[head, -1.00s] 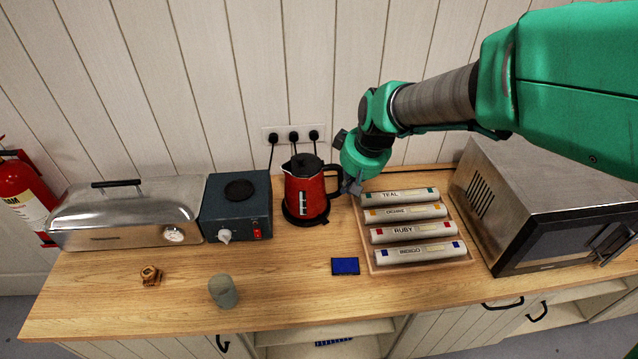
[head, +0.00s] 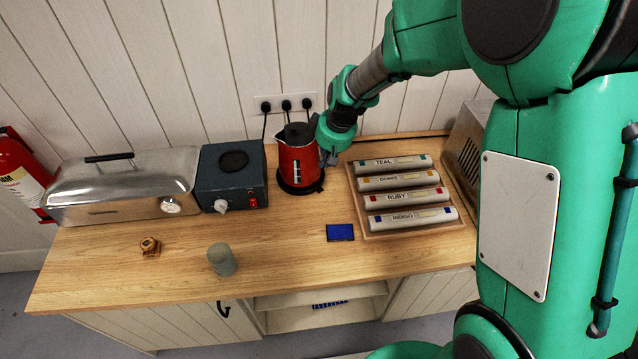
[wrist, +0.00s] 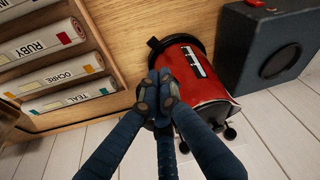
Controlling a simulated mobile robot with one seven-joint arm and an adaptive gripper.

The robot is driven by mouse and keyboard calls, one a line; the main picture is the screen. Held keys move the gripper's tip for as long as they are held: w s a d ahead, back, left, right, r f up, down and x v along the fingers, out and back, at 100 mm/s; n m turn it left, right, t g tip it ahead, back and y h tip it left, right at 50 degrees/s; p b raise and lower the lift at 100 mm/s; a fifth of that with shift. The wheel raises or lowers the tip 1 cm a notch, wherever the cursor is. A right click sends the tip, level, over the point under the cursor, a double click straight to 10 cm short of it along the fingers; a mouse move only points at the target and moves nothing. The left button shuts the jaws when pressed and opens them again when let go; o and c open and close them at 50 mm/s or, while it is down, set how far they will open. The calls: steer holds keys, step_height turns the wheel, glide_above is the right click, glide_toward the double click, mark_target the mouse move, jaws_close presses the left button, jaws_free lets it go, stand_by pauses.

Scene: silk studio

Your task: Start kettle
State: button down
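The red kettle (head: 300,163) stands upright on its black base (head: 300,188) near the wall. In the wrist view the kettle (wrist: 203,85) appears upside down, with its base (wrist: 168,42) toward the top. My gripper (head: 328,157) is at the kettle's right side, beside its handle side. In the wrist view my gripper (wrist: 160,82) has its fingertips together, over the kettle's edge and close to the base. The fingers hide most of the handle and any switch there. I see nothing held between them, and I cannot tell whether they touch the kettle.
A tray (head: 364,235) of labelled rolls lies right of the kettle. A dark hotplate box (head: 232,185) stands close on the left, beside a metal roaster (head: 115,190). A blue pad (head: 340,232) and a grey cup (head: 221,260) sit in front. Sockets (head: 287,104) are behind.

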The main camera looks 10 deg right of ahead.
steer(key=shift+f, duration=0.1)
steer(key=b, duration=0.1)
glide_above(318, 189)
steer(key=f, duration=1.1)
steer(key=shift+s+d+f, duration=0.2)
steer(key=shift+s+f, duration=0.05)
steer(key=shift+f, duration=0.95)
steer(key=shift+f, duration=0.1)
steer(key=f+b, duration=0.1)
steer(key=b, duration=0.2)
steer(key=shift+s+f, duration=0.1)
steer(key=shift+f, duration=0.25)
steer(key=shift+r, duration=0.35)
steer(key=shift+r+p, duration=0.45)
steer(key=shift+r, duration=0.2)
